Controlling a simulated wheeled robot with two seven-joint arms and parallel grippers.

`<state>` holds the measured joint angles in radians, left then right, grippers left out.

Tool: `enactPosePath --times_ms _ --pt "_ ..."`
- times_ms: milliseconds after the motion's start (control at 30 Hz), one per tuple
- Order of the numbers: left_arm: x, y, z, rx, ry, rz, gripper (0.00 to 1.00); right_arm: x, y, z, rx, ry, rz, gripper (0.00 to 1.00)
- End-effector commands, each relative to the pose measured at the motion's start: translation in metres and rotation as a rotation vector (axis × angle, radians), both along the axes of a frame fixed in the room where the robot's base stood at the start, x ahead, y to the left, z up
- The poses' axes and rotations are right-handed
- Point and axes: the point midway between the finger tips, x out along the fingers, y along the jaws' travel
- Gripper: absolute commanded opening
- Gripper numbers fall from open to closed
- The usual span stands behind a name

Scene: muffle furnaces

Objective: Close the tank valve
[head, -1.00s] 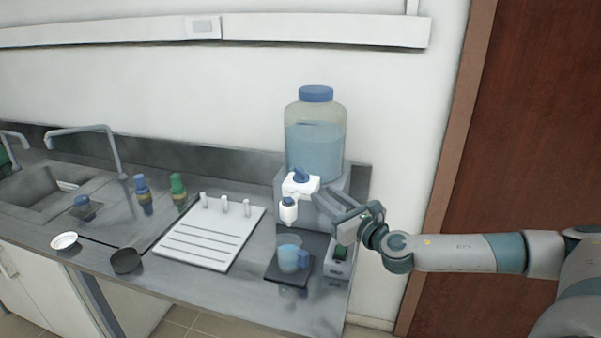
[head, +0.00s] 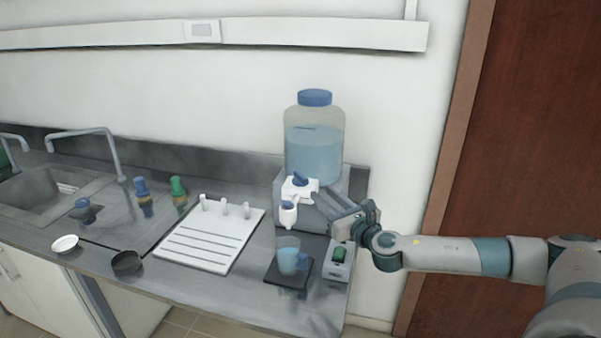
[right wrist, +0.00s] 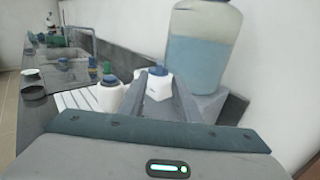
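The tank (head: 315,150) is a clear bottle with a blue cap, partly filled with bluish water, on a grey stand. Its white valve (head: 291,192) has a blue knob (head: 300,179) on top and a spout with a blue top in front. My right gripper (head: 328,208) is open just right of the valve, its fingers pointing left toward it. In the right wrist view the white valve body with blue knob (right wrist: 157,84) shows between the two spread fingers (right wrist: 157,102); contact cannot be told. A clear cup (head: 288,256) with bluish liquid stands below the spout. My left gripper is out of view.
The cup stands on a dark plate (head: 276,279) of a device with a green switch (head: 339,254).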

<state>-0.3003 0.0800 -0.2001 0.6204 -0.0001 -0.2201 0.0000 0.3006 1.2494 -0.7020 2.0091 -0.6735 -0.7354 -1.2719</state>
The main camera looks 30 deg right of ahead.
Motion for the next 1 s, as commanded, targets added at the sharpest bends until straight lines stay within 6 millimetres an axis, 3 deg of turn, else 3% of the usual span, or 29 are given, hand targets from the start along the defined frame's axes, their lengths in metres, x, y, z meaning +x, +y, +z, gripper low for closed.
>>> enactPosePath --times_ms 600,800,1000 --pt "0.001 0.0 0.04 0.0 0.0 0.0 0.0 0.104 -0.007 0.003 0.002 -0.001 -0.002 0.3" --pt "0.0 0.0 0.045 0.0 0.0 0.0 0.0 0.127 -0.009 0.002 0.0 -0.001 -0.001 0.3" --pt "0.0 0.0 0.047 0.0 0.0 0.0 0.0 0.137 -0.01 0.0 -0.001 0.0 -0.001 0.3"
